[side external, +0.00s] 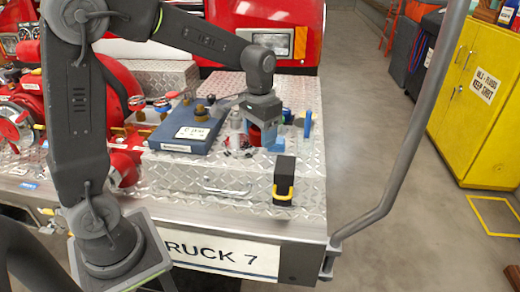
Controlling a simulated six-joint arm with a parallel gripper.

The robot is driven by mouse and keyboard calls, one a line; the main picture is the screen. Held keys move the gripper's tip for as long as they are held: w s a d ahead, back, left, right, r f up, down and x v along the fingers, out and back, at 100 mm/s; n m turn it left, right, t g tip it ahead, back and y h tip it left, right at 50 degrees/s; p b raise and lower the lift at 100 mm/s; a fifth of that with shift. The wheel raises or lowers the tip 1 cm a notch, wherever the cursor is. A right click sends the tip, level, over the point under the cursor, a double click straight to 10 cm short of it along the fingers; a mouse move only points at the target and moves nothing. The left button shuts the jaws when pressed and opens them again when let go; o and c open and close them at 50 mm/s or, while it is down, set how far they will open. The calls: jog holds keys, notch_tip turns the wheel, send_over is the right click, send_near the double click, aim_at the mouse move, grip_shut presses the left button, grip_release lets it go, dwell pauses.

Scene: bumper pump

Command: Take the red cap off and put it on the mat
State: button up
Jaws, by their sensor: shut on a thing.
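My gripper (262,136) points down over the right part of the diamond-plate bumper deck. It is shut on a red piece (256,135), which looks like the red cap. Only a small part of the red shows between the fingers. Whether it is still seated on something below or lifted clear, I cannot tell. Light blue parts show low at the gripper, and they hide what lies under it. I cannot make out the mat with certainty.
A blue case (188,132) with a white label and knobs lies left of my gripper. A blue upright object (308,124) stands to the right. A black block with a yellow handle (284,181) is at the front. Red pump fittings (125,160) crowd the left.

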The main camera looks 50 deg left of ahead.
jog(key=w+a+n, duration=0.3)
jog(key=a+n, duration=0.2)
jog(key=a, duration=0.2)
jog(key=n, duration=0.7)
send_over(240, 142)
notch_tip(240, 142, down, 4)
jog(key=shift+w+f, duration=0.15)
jog(key=shift+f, duration=2.45)
jog(key=shift+f, duration=1)
jog(key=o, duration=1.2)
jog(key=shift+o, duration=0.2)
